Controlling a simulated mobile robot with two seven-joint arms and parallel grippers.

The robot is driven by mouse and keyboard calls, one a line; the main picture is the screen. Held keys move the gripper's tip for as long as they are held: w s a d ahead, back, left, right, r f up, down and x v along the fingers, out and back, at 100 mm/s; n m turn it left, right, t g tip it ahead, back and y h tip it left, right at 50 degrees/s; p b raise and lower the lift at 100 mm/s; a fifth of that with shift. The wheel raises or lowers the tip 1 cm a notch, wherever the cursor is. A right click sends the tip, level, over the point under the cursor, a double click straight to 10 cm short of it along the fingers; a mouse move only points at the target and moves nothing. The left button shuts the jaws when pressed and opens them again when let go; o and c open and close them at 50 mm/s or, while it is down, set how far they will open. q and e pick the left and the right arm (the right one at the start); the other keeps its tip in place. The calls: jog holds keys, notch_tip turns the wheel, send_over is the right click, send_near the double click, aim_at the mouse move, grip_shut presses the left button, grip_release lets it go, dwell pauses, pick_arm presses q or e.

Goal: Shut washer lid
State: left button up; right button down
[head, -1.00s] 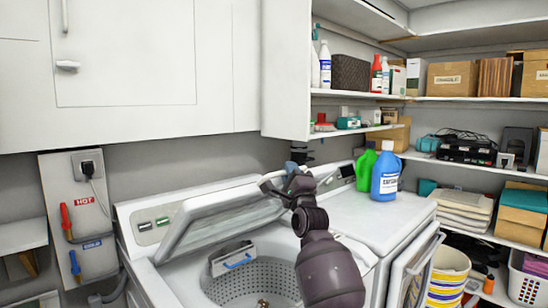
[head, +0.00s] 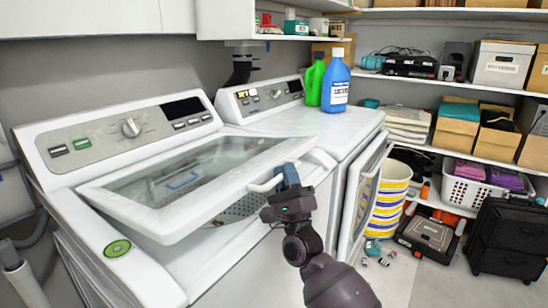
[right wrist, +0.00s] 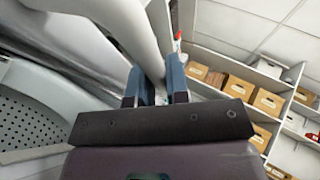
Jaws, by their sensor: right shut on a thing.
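The washer (head: 120,225) stands at the left in the head view. Its lid (head: 140,212), white with a clear window, is tilted partly open over the tub; the perforated drum (head: 248,205) shows through the gap at the right. My right gripper (head: 288,178) is at the lid's front right corner, shut on the lid handle (head: 265,184). In the right wrist view, the blue fingers of my right gripper (right wrist: 158,88) close around a white bar, the handle (right wrist: 148,65). My left gripper is not in view.
A dryer (head: 320,130) stands right of the washer with its front door (head: 358,195) open. A green bottle (head: 315,82) and a blue bottle (head: 335,85) stand on it. A striped bin (head: 388,205) and a black case (head: 505,240) are on the floor at right.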

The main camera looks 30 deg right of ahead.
notch_tip(320, 180, down, 2)
jog(key=shift+s, duration=0.1)
dwell(0.4)
jog(key=c, duration=1.1)
grip_release()
jog(key=b+v, duration=0.1)
jog(key=v, duration=1)
jog(key=shift+d, duration=0.1)
